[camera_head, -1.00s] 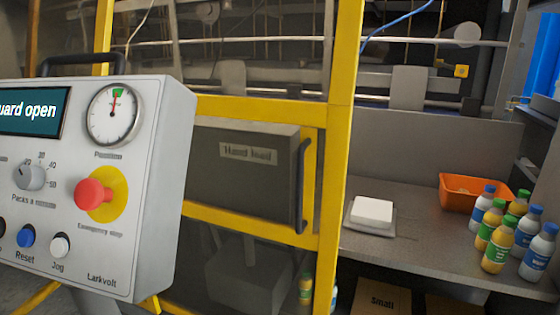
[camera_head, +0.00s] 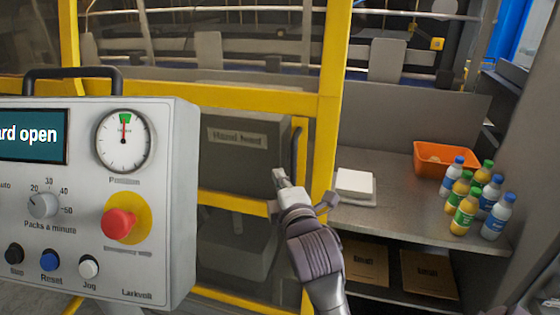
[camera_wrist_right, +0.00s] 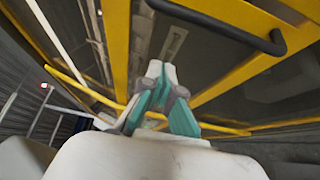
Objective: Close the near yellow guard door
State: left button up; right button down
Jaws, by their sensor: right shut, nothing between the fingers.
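The near yellow guard door (camera_head: 236,202) has a yellow frame with clear panes and a dark upright handle (camera_head: 298,155) by its right edge. A grey box labelled "Hand load" shows behind its pane. The control panel display (camera_head: 30,136) shows "...ard open". My right gripper (camera_head: 279,175) is in front of the door, left of and below the handle, shut and empty. In the right wrist view the closed fingers (camera_wrist_right: 155,70) point toward the yellow frame, with the dark handle (camera_wrist_right: 225,22) above right, apart from them. My left gripper is not in view.
The control panel (camera_head: 160,190) stands close at the left, with a red emergency stop (camera_head: 118,223) facing me. At the right a grey worktop (camera_head: 400,205) holds a white pad (camera_head: 355,183), an orange bin (camera_head: 440,158) and several bottles (camera_head: 465,212). Cardboard boxes (camera_head: 366,262) lie below.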

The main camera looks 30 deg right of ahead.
jog(key=p+x, duration=0.3)
jog(key=x, duration=0.7)
jog(key=s+d+p, duration=0.1)
jog(key=s+d, duration=0.2)
jog(key=shift+f+p, duration=0.15)
jog(key=shift+p, duration=0.15)
jog(key=shift+w, duration=0.1)
jog(key=shift+d, duration=0.1)
